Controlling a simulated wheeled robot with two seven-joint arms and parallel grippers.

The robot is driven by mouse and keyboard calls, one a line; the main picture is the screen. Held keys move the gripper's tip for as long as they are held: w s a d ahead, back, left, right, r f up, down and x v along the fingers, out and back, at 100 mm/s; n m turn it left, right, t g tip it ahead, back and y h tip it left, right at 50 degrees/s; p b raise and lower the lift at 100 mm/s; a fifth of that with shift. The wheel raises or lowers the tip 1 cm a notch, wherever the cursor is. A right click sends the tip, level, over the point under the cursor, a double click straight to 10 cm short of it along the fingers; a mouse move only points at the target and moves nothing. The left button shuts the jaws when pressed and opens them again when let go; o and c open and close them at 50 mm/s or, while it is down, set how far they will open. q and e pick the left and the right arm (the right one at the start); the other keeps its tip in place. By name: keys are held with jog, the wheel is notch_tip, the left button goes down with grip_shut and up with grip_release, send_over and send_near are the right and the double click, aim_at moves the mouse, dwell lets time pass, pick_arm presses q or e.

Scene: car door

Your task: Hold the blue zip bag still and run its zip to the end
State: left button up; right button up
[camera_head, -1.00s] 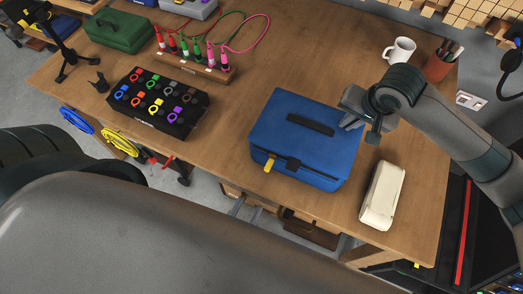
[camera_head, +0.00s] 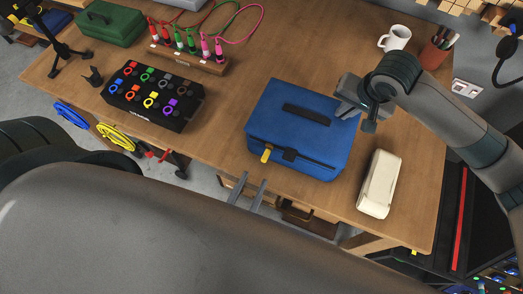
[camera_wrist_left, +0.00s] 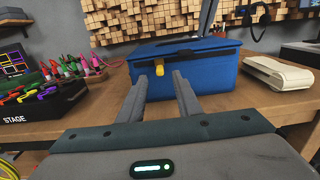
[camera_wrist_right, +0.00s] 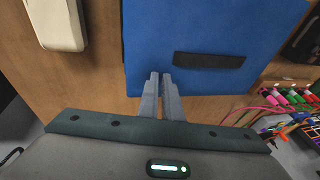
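The blue zip bag (camera_head: 292,132) stands closed on the table, with a dark handle strip on top. Its yellow zip tab (camera_head: 266,154) is on the front side, left of a dark front clasp. In the left wrist view the yellow tab (camera_wrist_left: 159,68) lies between and beyond my fingertips. My left gripper (camera_head: 252,186) is open, just in front of the table edge and short of the bag, empty. My right gripper (camera_head: 347,109) is at the bag's right back edge. In the right wrist view its fingers (camera_wrist_right: 161,76) are nearly together over the blue top; contact is unclear.
A cream case (camera_head: 380,184) lies right of the bag. A black box of coloured rings (camera_head: 153,97) and a block of coloured plugs (camera_head: 188,57) stand to the left. A white mug (camera_head: 396,38) and a pen cup (camera_head: 436,52) are at the back.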

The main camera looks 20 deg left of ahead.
aim_at(264, 162)
pick_arm(q)
jog(key=w, duration=0.6)
jog(key=shift+w+f, duration=0.15)
jog(key=shift+w, duration=0.2)
grip_shut()
